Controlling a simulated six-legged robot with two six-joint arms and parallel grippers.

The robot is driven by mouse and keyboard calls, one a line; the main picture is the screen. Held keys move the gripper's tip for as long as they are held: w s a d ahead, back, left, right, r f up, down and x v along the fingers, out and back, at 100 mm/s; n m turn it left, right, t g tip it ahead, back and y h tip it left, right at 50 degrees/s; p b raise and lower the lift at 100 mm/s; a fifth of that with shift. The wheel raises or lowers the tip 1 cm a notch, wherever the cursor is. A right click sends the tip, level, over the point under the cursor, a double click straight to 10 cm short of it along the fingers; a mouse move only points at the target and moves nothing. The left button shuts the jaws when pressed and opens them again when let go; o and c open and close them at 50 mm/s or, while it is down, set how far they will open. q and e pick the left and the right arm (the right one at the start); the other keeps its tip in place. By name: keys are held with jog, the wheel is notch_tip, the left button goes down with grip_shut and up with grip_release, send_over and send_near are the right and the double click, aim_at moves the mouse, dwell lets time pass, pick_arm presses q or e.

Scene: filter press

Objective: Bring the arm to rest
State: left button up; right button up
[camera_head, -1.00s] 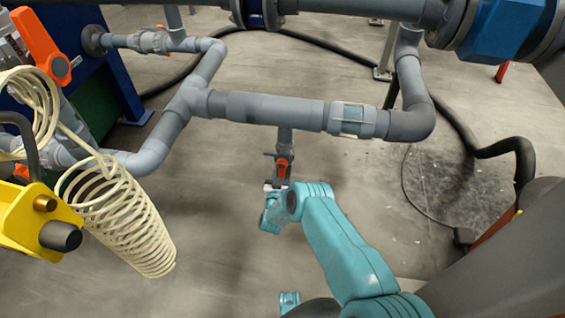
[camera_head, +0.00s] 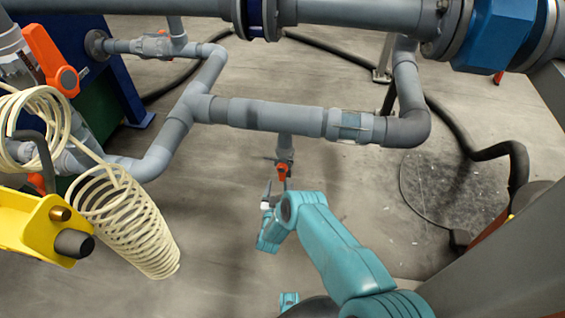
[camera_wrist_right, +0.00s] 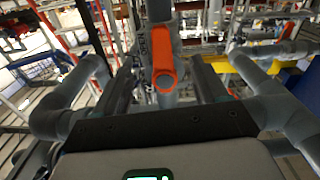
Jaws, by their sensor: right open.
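My right arm is teal and reaches up from the lower right in the head view. Its gripper (camera_head: 267,194) is small there, just below and left of a valve with an orange handle (camera_head: 282,172) that hangs under the grey pipe. In the right wrist view the jaws (camera_wrist_right: 163,85) are open, with dark fingers at left and right. The orange valve handle (camera_wrist_right: 164,66) shows between them, and nothing is gripped. The exact gap to the handle is hard to tell. My left gripper is not in view.
A grey horizontal pipe (camera_head: 265,115) runs above the gripper. A cream coiled hose (camera_head: 125,220) and a yellow part (camera_head: 35,228) are at the left. A black hose (camera_head: 465,140) lies at the right. Bare floor (camera_head: 210,250) is open below the pipe.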

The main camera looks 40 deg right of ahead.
jog(key=shift+s+a, duration=0.2)
jog(key=shift+a, duration=0.05)
dwell(0.3)
jog(key=s+a+n+g+y, duration=0.2)
jog(key=s+a+n+y, duration=0.15)
jog(key=a+y, duration=1)
jog(key=s+a+r+n+g+y, duration=0.1)
jog(key=s+a+r+g, duration=0.25)
jog(key=s, duration=0.45)
jog(key=s+a+r+n+g+y, duration=0.1)
jog(key=s+a+r+g+y, duration=0.15)
jog(key=s+a, duration=0.35)
jog(key=s+a+r+n+g+y, duration=0.1)
jog(key=s+a+r+n+g, duration=0.2)
jog(key=s, duration=0.6)
notch_tip(320, 180, up, 21)
jog(key=m+p, duration=0.1)
jog(key=p, duration=2.2)
jog(key=shift+w+a+r, duration=0.15)
jog(key=shift+a+r, duration=0.05)
jog(key=shift+a, duration=0.15)
